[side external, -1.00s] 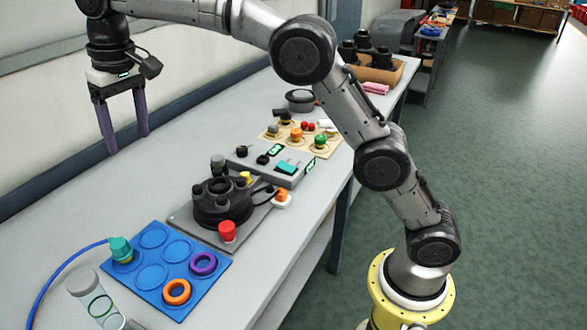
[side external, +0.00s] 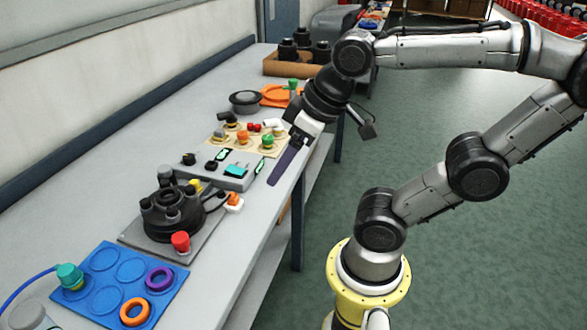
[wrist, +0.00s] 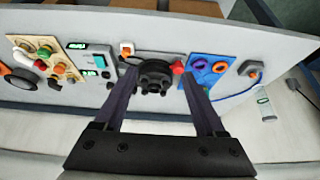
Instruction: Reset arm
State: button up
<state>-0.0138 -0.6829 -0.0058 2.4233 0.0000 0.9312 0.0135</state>
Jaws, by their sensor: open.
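My gripper (side external: 288,163) is over the front edge of the workbench (side external: 262,205) in the side external view, its fingers pointing down and to the left. In the wrist view my gripper (wrist: 160,103) has its two purple fingers spread apart, with nothing between them. Beyond the fingers lies a black round flanged housing (wrist: 152,77), which also stands on a grey plate in the side external view (side external: 172,213). My arm is folded back to the right, above the floor.
A blue tray (side external: 100,290) holds a purple ring (side external: 159,279), an orange ring (side external: 134,312) and a teal connector (side external: 69,276). A grey control box (side external: 225,172), a knob board (side external: 246,137) and a box of black parts (side external: 280,66) stand farther along. Green floor (side external: 440,190) is open at right.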

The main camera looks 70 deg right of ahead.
jog(key=shift+s+d+f, duration=0.1)
jog(key=shift+s+f, duration=0.7)
jog(key=shift+f, duration=0.1)
